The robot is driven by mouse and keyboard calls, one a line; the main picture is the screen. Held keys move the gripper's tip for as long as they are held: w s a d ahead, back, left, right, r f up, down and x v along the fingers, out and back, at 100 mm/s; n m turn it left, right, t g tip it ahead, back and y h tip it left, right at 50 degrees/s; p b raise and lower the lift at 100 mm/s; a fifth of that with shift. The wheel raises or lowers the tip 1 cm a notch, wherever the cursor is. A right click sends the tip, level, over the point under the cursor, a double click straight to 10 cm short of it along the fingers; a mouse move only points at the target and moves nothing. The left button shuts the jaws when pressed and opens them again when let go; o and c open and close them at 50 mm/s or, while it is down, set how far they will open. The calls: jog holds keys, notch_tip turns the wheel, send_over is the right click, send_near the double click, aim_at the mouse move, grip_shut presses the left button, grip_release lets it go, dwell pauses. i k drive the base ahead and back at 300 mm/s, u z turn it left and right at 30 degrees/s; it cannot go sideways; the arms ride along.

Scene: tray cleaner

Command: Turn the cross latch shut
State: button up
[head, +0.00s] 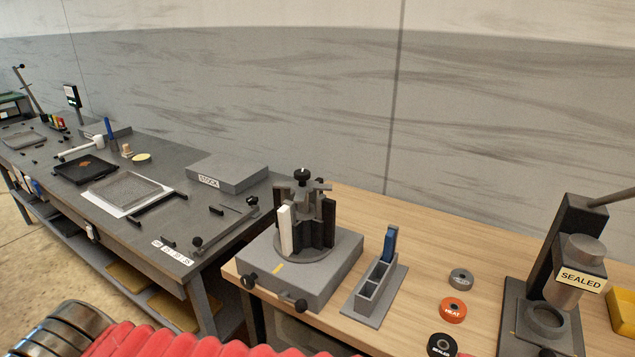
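A grey fixture (325,265) stands at the left end of the wooden bench. On it is an upright holder with dark slotted walls, one white block (286,230) and a cross-shaped top (318,186) with a black knob (302,176). This cross-shaped top appears to be the cross latch; whether it is open or shut cannot be told at this size. Black knobs (248,281) stick out of the fixture's front. My gripper is not in view.
A grey rack (363,308) with a blue piece (390,243) stands right of the fixture. Several rings lie beyond it, one an orange ring (453,310). A press with a "SEALED" sign (581,279) stands far right. A grey bench (160,236) with trays extends left.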

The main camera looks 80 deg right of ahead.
aim_at(303, 185)
jog(key=z, duration=2.45)
jog(key=k, duration=0.65)
jog(key=u, duration=0.15)
jog(key=i, duration=0.5)
jog(key=u, duration=0.4)
jog(key=i, duration=0.85)
jog(key=u, duration=0.15)
